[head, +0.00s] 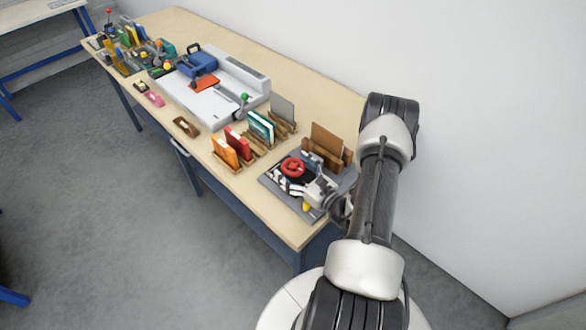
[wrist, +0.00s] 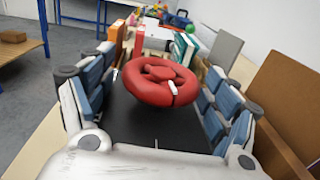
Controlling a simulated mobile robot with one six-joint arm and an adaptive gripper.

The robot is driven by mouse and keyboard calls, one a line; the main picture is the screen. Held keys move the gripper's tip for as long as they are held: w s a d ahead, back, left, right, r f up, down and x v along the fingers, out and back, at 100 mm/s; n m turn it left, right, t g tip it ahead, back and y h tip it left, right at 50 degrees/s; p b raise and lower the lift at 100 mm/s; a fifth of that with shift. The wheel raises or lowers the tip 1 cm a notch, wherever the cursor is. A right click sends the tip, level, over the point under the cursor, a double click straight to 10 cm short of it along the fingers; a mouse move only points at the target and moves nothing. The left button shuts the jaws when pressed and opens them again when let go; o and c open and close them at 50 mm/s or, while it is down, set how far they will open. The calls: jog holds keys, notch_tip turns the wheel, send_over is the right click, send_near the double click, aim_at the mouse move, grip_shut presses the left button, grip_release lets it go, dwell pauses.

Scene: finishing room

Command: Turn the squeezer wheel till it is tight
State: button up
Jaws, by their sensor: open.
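The squeezer wheel (head: 292,167) is a red ring with spokes, at the near right end of the bench in the head view. In the wrist view the red wheel (wrist: 161,82) lies between my spread fingers, with a small white mark on its near right rim. My gripper (wrist: 155,85) is open, one finger on each side of the wheel, and I see no clear contact. In the head view my gripper (head: 305,185) is beside the wheel, over a dark grey plate (head: 275,187). The parts under the wheel are mostly hidden.
A brown wooden holder (head: 327,145) stands close behind the wheel. Racks with orange, red and teal books (head: 237,145) stand to the left. A white machine (head: 215,95) with a blue handle sits further along the bench. A wall runs behind.

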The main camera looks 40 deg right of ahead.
jog(key=shift+c, duration=0.3)
jog(key=c, duration=1)
jog(key=shift+m+h, duration=0.7)
jog(key=shift+h, duration=0.4)
jog(key=o, duration=1.1)
jog(key=shift+c, duration=0.2)
jog(key=s, duration=0.8)
jog(key=s+a, duration=0.1)
jog(key=s, duration=0.3)
